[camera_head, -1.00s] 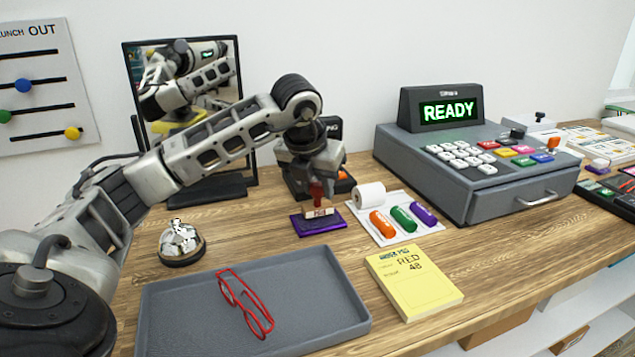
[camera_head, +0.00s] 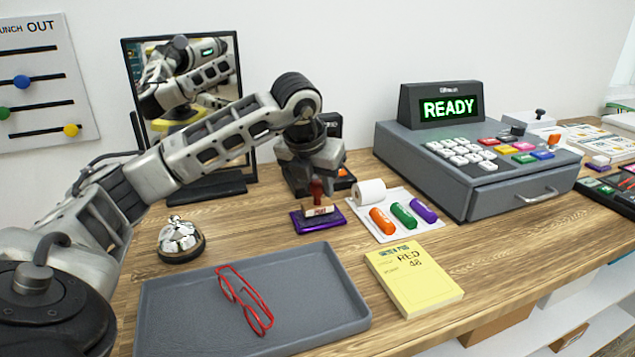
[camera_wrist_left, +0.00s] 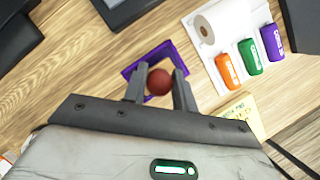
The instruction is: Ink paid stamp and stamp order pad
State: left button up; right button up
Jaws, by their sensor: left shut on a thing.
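The paid stamp (camera_head: 319,211), with a red handle and a pale labelled block, stands upright at the purple ink pad (camera_head: 341,221). My left gripper (camera_head: 317,183) is shut on its handle from above. In the left wrist view the round red knob of the stamp (camera_wrist_left: 159,82) sits between the two fingers, over the purple pad (camera_wrist_left: 130,71). Whether the stamp's face presses on the pad is hard to tell. The yellow order pad (camera_head: 412,279), marked RED 48, lies to the right and nearer. My right gripper is not in view.
A grey tray (camera_head: 180,318) with red glasses (camera_head: 247,300) lies in front, a bell (camera_head: 181,240) behind it. A white tray with a paper roll (camera_head: 370,192) and orange, green and purple pieces stands right of the ink pad. A cash register (camera_head: 460,185) stands farther right.

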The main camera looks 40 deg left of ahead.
pick_arm(q)
jog(key=shift+f, duration=0.4)
dwell(0.7)
jog(key=shift+r, duration=0.15)
notch_tip(320, 180, up, 7)
jog(key=p, duration=0.5)
jog(key=shift+d, duration=0.1)
